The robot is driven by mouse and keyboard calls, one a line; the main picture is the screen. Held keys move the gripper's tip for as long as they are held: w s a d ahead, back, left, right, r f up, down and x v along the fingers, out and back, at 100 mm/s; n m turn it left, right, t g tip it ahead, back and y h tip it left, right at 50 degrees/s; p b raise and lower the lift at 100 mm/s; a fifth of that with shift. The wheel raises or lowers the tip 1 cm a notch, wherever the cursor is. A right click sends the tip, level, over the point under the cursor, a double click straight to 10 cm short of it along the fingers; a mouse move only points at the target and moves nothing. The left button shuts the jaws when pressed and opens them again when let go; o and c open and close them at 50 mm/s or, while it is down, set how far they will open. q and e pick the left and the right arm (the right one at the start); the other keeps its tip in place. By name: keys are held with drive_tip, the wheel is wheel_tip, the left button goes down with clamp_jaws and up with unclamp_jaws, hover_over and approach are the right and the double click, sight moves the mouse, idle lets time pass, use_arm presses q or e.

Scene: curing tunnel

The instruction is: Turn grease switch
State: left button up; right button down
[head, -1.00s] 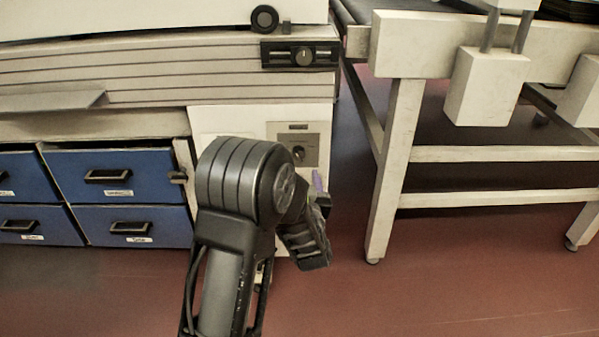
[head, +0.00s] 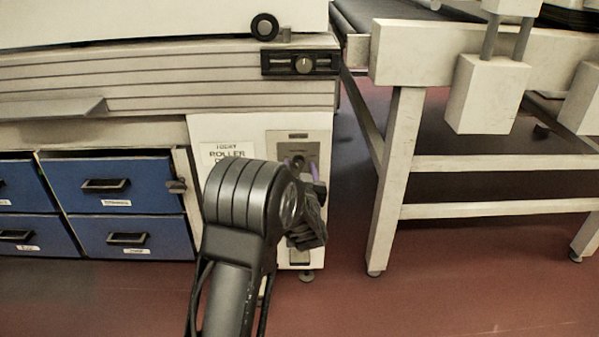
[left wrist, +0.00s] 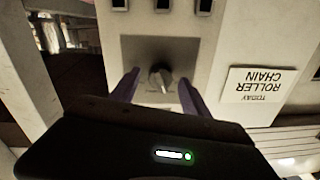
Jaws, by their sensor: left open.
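My left gripper (head: 302,165) is open in front of the plate. In the left wrist view its two purple fingers (left wrist: 157,88) stand on either side of the knob, with gaps between them and it. I cannot tell how far the tips are from the plate. My right gripper is not in view.
A label reading "TODAY ROLLER CHAIN" (left wrist: 255,85) is beside the plate. Another knob panel (head: 302,64) is higher on the machine. Blue drawers (head: 118,185) are at left. A white-legged conveyor frame (head: 395,170) stands at right, with open red floor (head: 450,290) before it.

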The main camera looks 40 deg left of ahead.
use_arm(q)
clamp_jaws()
idle(0.7)
